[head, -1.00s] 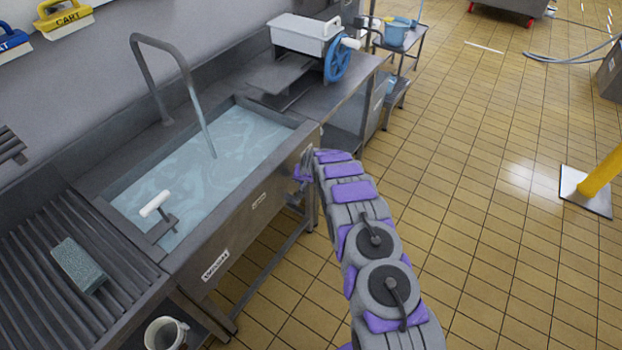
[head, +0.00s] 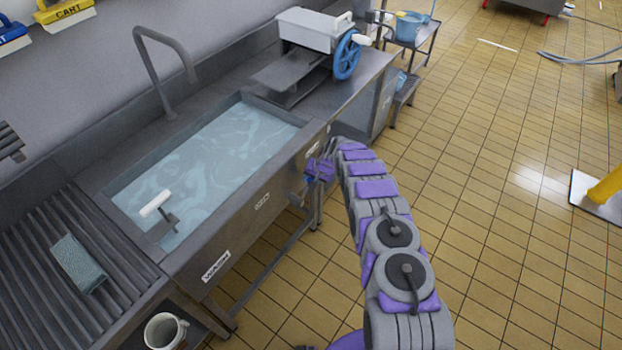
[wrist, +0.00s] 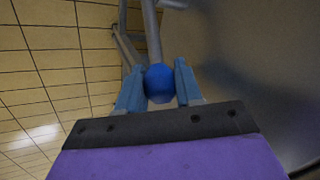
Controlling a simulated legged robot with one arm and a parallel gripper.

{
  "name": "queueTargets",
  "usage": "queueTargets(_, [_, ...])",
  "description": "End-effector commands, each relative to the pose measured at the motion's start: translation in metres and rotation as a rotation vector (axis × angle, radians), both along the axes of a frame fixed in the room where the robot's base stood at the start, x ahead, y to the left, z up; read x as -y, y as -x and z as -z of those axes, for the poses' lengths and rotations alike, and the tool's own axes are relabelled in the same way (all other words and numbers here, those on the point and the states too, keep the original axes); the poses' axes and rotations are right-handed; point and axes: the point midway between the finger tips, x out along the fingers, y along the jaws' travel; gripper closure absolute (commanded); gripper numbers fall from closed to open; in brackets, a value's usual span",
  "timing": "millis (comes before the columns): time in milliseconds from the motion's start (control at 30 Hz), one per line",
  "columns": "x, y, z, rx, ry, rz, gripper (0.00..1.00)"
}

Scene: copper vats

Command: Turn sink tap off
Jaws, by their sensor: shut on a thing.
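The grey sink tap (head: 152,76) arches over the sink, and no water stream shows from its spout. The sink basin (head: 150,165) holds rippling water. In the wrist view, my gripper (wrist: 160,82) is shut on a round blue knob (wrist: 160,86), with a finger on each side of it. A grey pipe runs behind the knob. In the head view, my gripper (head: 318,168) is at the front right corner of the sink, below the rim, and my arm partly hides this spot.
A ribbed drainboard (head: 60,265) with a teal sponge (head: 79,262) is left of the sink. A white-handled tool (head: 155,204) stands in the basin. A machine with a blue wheel (head: 347,57) is on the right counter. The tiled floor (head: 480,200) to the right is open.

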Motion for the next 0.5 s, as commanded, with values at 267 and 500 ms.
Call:
queueTargets(267, [0.0013, -0.0010, -0.0005, 0.005, 0.001, 0.002, 0.56])
queueTargets(500, [0.0021, 0.0002, -0.0051, 0.007, 0.001, 0.002, 0.56])
